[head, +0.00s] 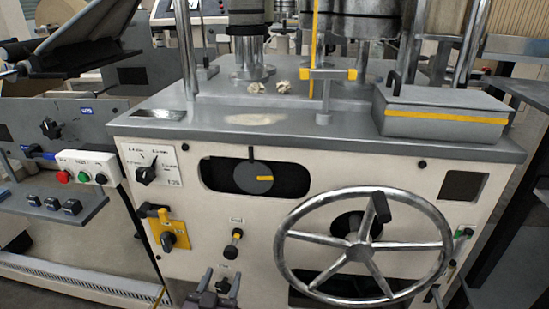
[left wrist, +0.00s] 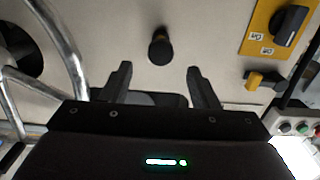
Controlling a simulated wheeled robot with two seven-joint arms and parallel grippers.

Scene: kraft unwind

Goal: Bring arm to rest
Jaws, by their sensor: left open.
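My left gripper (head: 219,284) shows at the bottom of the head view, low in front of the cream machine panel (head: 305,178). In the left wrist view its two dark fingers (left wrist: 160,86) are spread apart with nothing between them. A black round knob (left wrist: 160,46) on the panel lies beyond the gap between the fingertips, apart from them. The lower part of my left arm is cut off by the head view's edge. My right gripper shows in neither view.
A large spoked handwheel (head: 365,247) stands out from the panel, right of my left gripper. A button box (head: 88,168) and a side shelf are further left.

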